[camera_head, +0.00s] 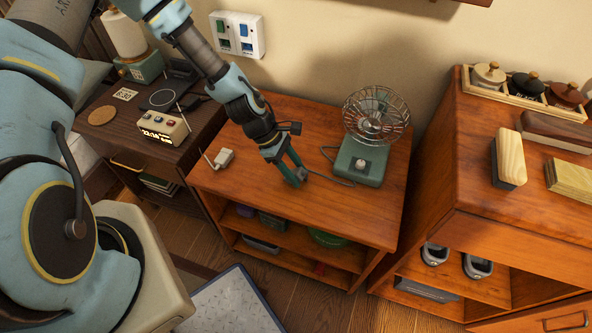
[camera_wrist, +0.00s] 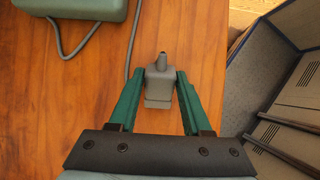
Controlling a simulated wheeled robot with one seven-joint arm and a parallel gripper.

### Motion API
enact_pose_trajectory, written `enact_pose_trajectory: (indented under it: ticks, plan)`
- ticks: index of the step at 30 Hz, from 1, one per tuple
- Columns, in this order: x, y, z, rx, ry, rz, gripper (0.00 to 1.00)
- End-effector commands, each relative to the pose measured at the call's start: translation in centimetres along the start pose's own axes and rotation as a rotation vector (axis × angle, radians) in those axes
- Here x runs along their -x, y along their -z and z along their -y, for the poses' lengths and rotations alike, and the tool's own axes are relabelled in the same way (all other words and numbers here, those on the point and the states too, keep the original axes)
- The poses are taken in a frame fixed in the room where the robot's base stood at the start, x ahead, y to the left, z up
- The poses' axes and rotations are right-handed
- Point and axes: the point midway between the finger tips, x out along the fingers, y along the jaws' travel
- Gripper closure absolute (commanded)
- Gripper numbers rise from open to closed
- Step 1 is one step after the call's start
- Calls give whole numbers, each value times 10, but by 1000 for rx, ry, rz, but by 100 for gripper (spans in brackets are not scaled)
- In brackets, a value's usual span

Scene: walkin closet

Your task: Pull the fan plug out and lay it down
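The grey fan plug (camera_wrist: 158,86) sits between the two green fingers of my gripper (camera_wrist: 162,78) in the wrist view. The fingers are shut on its sides. The plug's narrow dark end points away from my wrist. In the head view my gripper (camera_head: 299,175) is low over the front of the wooden cabinet top (camera_head: 235,190); whether the plug touches the wood is unclear. The green fan (camera_head: 362,160) with its wire cage stands to the right on the same top. Its grey cord (camera_head: 333,181) runs over the wood to my gripper.
A white wall outlet plate (camera_head: 237,34) is behind. A darker side table (camera_head: 110,120) holds a clock radio (camera_head: 164,128). A taller cabinet (camera_head: 480,180) stands right. The front left of the top is clear.

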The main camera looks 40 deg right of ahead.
Motion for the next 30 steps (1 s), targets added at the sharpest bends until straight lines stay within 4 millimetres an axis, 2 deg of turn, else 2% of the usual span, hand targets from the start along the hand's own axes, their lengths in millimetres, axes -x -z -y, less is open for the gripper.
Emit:
enact_pose_trajectory:
  ticks: [1,7,17,23,30]
  plan:
    - [0,0,0,0,0,0,45]
    - [0,0,0,0,0,0,22]
    - [3,0,0,1,0,0,21]
    - [30,2,-1,1,-3,-2,21]
    - [77,2,-1,1,-4,-3,21]
